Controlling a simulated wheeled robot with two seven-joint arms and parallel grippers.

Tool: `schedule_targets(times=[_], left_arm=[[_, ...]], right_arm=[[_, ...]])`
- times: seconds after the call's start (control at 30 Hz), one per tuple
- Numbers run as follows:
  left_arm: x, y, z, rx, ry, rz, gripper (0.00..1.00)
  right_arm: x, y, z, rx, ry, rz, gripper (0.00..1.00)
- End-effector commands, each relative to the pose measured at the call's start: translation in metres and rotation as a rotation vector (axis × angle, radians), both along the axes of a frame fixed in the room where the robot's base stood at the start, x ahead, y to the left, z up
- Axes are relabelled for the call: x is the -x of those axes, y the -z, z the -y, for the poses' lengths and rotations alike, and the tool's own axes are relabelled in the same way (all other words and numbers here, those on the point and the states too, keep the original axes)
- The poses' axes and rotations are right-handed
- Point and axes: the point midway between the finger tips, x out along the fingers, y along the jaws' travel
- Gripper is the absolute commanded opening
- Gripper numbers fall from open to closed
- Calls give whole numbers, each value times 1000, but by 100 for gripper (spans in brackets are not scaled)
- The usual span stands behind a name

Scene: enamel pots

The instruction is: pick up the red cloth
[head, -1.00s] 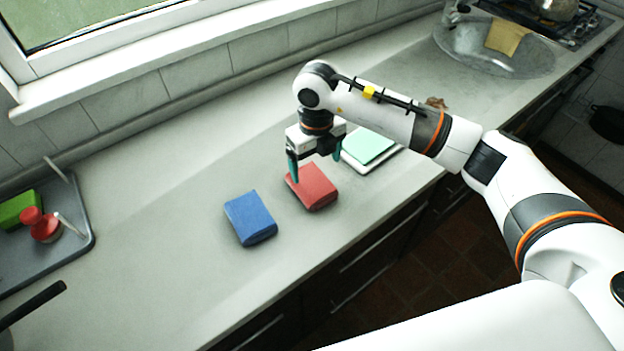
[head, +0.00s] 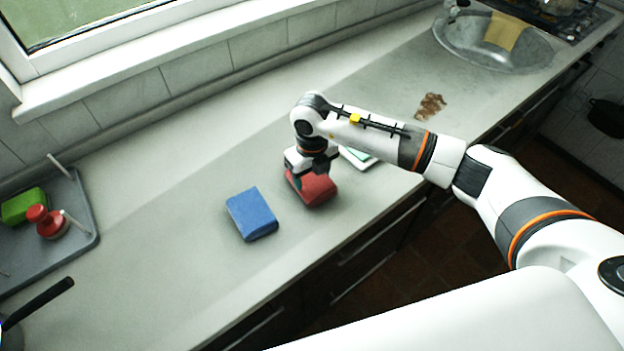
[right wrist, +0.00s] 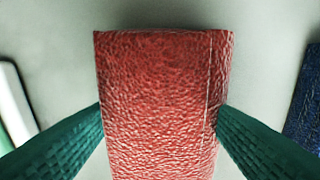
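The red cloth (head: 318,191) is a folded, block-like pad lying on the worktop. My right gripper (head: 312,180) is down over it, with its green fingers at two opposite sides. In the right wrist view the cloth (right wrist: 160,100) fills the middle, and both fingertips of the right gripper (right wrist: 160,106) meet its side edges, shut on it. The cloth appears to rest on the worktop still. The far finger is mostly hidden in the head view. My left gripper is not in view.
A blue folded cloth (head: 251,214) lies close to the left. A white item with a pale green top (head: 358,156) sits behind my gripper. A grey tray (head: 85,225) holds a green sponge (head: 22,206) and a red-topped item (head: 45,222). A brown stain (head: 431,106) lies before the sink (head: 500,45).

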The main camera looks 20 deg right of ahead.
Motion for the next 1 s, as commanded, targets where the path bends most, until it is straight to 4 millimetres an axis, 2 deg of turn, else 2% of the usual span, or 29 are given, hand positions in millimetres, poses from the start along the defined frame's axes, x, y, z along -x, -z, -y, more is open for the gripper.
schedule_targets(times=[0.03, 0.1, 0.33, 0.43, 0.8, 1.0], left_arm=[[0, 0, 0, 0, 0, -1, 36], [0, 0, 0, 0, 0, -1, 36], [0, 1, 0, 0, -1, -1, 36], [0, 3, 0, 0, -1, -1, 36], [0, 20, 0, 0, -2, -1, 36], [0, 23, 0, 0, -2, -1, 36]], right_arm=[[0, 0, 0, 0, 0, 0, 50], [0, 0, 0, 0, 0, 0, 41], [0, -2, 0, -1, 0, 1, 41], [-1, -9, 0, -2, -1, 3, 41], [-1, -78, 0, 0, -1, 4, 41], [0, -98, 0, 1, -1, 1, 41]])
